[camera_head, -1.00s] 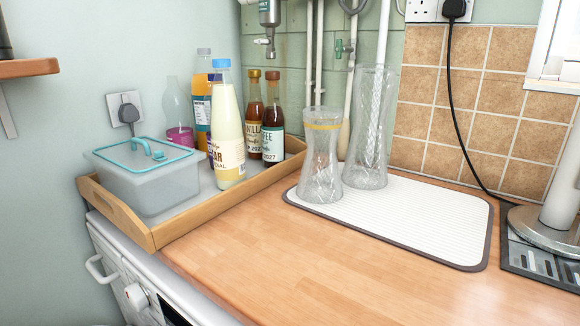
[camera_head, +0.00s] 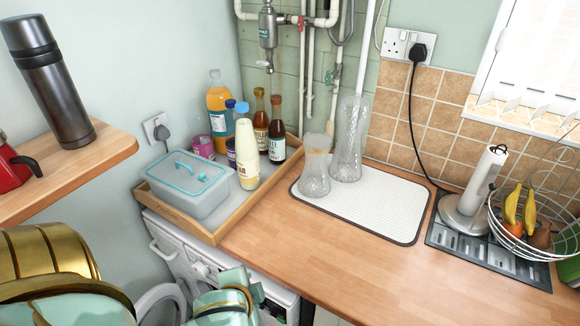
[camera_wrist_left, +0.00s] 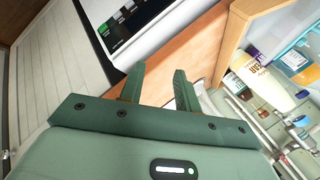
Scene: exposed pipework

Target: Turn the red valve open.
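A small red fitting (camera_head: 295,19), which looks like the red valve, sits on the white pipework at the top of the head view, right of a grey metal pipe unit (camera_head: 268,28). It is too small to tell how its handle is turned. My left gripper (camera_wrist_left: 158,85) shows two green fingers apart with nothing between them in the left wrist view. In the head view my left arm is low at the bottom left, below the worktop edge and far from the valve. My right gripper is not in view.
A wooden tray (camera_head: 213,237) with a lidded box (camera_head: 188,188) and several bottles stands before the pipes. Two glass vases (camera_head: 315,175) stand on a white mat (camera_head: 375,213). A shelf (camera_head: 95,170) holds a flask (camera_head: 55,85). The front worktop is clear.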

